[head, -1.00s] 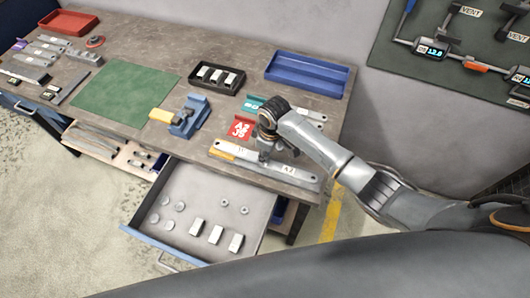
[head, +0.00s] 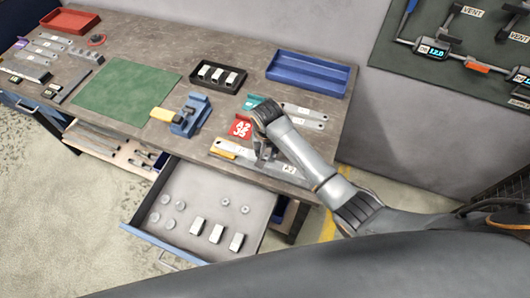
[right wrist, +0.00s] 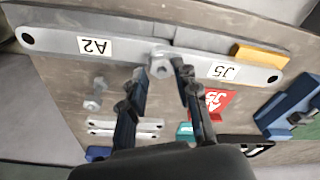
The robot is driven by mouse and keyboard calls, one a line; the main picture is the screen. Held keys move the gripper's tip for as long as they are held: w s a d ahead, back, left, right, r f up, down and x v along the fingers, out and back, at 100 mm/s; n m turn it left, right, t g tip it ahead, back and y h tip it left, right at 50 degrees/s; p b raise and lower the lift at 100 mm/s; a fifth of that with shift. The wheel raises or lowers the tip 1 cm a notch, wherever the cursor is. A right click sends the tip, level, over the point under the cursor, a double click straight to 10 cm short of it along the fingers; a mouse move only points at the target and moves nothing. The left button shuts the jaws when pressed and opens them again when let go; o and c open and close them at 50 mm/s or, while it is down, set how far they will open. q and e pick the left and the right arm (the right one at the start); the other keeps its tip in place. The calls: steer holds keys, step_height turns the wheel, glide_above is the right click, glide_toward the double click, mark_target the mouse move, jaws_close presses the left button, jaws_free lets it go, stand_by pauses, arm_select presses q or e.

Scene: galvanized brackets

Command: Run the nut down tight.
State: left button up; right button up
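Two flat galvanized bars overlap end to end at the front right of the bench: the bar labelled A2 (right wrist: 60,41) and the bar labelled J5 (right wrist: 255,73). The A2 label also shows in the head view (head: 288,169). A grey nut (right wrist: 161,66) sits where the bars overlap. My right gripper (right wrist: 158,74) is over this joint, its two fingers apart, one on each side of the nut, with gaps visible. In the head view my right gripper (head: 262,156) partly hides the joint. My left gripper is not in view.
A yellow block (right wrist: 256,54) lies by the J5 bar. A loose bolt (right wrist: 95,94) and a red card (head: 240,127) are near. A blue vise (head: 190,116), black tray (head: 219,88) and blue tray (head: 308,73) stand behind. An open drawer (head: 180,243) holds small parts.

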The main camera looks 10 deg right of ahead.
steer(key=shift+d+f, duration=0.1)
stand_by(0.4)
steer(key=shift+n, duration=0.3)
steer(key=n, duration=0.3)
steer(key=shift+n, duration=0.3)
steer(key=n, duration=0.3)
steer(key=shift+y, duration=0.4)
steer(key=n, duration=0.7)
steer(key=shift+g+y, duration=0.3)
steer(key=shift+g, duration=0.1)
steer(key=n, duration=0.4)
steer(key=shift+n, duration=0.3)
steer(key=n+g+b, duration=0.1)
steer(key=n, duration=0.4)
steer(key=shift+b, duration=0.3)
steer(key=shift+c, duration=0.2)
